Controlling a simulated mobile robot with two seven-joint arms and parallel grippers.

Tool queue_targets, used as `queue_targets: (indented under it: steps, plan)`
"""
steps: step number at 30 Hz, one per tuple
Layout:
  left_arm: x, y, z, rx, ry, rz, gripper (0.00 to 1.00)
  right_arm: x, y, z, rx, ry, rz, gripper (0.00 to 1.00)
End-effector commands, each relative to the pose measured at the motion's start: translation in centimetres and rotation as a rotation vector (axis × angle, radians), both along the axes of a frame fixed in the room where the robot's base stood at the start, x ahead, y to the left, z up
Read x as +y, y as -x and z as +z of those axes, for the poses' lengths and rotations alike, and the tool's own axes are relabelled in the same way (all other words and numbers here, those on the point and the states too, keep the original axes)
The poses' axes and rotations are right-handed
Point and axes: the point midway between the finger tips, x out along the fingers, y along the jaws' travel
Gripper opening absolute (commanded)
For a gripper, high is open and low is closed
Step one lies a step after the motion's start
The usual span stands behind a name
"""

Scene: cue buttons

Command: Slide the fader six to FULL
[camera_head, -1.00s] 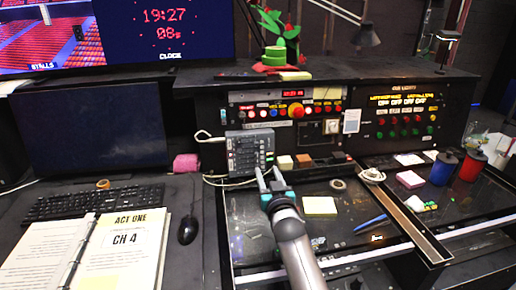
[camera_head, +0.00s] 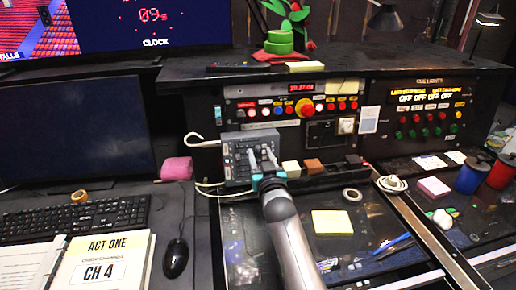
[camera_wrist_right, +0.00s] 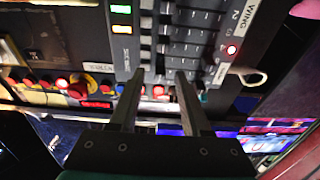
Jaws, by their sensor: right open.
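The small grey fader box (camera_head: 236,172) stands at the left end of the dark console, with rows of dark faders on its face. It also fills the upper middle of the right wrist view (camera_wrist_right: 172,45). My right gripper (camera_head: 261,156) is open, its two fingers in front of the right part of the box. In the right wrist view the gripper (camera_wrist_right: 158,84) shows parted fingers with nothing held between them. I cannot tell which fader is number six, nor whether the fingers touch one. My left gripper is not in view.
A panel with a big red button (camera_head: 306,108) is above and right of the box. A white cable (camera_head: 203,145) loops at its left. A cream block (camera_head: 291,169) and brown block (camera_head: 313,165) sit close at the right. A yellow note (camera_head: 332,222) lies below.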

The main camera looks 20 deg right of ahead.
Motion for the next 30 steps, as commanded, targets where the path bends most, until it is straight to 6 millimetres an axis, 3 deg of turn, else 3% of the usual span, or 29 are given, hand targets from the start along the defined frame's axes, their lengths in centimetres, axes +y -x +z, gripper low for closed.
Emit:
queue_targets:
  steps: [10, 23, 30]
  plan:
    - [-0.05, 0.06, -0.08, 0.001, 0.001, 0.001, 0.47, 0.07, 0.0, 0.01, 0.0, 0.0, -0.001, 0.47]
    - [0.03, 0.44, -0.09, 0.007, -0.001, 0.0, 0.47, 0.05, 0.01, 0.0, 0.0, 0.001, -0.001, 0.0]
    - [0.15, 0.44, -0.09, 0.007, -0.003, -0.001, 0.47, 0.04, 0.01, 0.0, 0.0, 0.001, -0.001, 0.0]
